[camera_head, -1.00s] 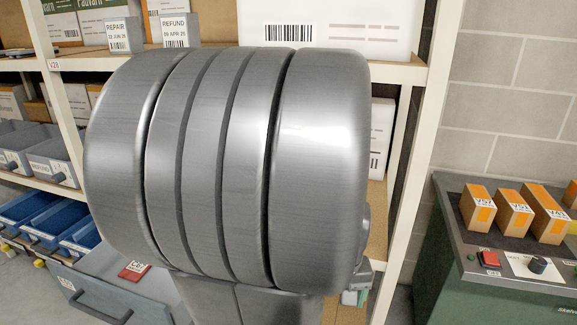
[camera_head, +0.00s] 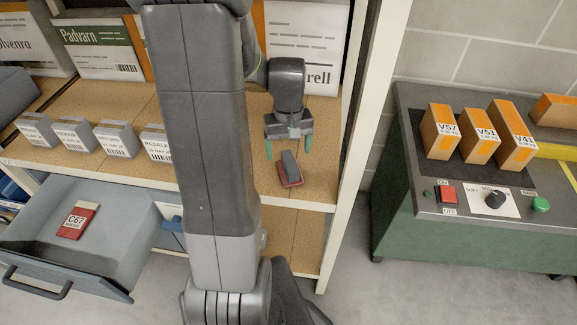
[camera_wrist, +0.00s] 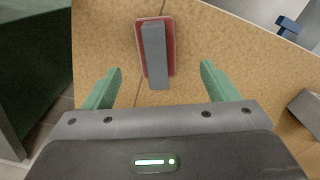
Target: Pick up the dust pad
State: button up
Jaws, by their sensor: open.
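The dust pad (camera_head: 290,169) has a red base and a grey block-like handle on top. It lies on the cork-coloured shelf, near the shelf's right end. It also shows in the wrist view (camera_wrist: 154,50), at the top centre, just beyond the fingertips and between their lines. My gripper (camera_head: 288,150) has green fingers and is open and empty. In the head view it hangs over the shelf just above and behind the pad. In the wrist view its fingers (camera_wrist: 160,82) are spread wider than the pad. No contact shows.
Grey labelled boxes (camera_head: 112,138) line the shelf to the left. Large white cartons (camera_head: 302,45) stand behind. A white rack post (camera_head: 348,150) rises close on the right. Below left, an open drawer (camera_head: 120,225) holds a red C67 card (camera_head: 77,220). A green machine (camera_head: 440,235) stands at right.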

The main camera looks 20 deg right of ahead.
aim_at(290, 161)
notch_tip(290, 161, down, 3)
jog(key=shift+f, duration=0.1)
jog(key=f, duration=0.4)
jog(key=shift+w+d, duration=0.3)
jog(key=shift+d, duration=0.05)
jog(key=shift+f, duration=0.6)
jog(key=c, duration=1.2)
jog(key=shift+o, duration=0.2)
notch_tip(290, 161, up, 10)
jog(key=shift+r, duration=0.1)
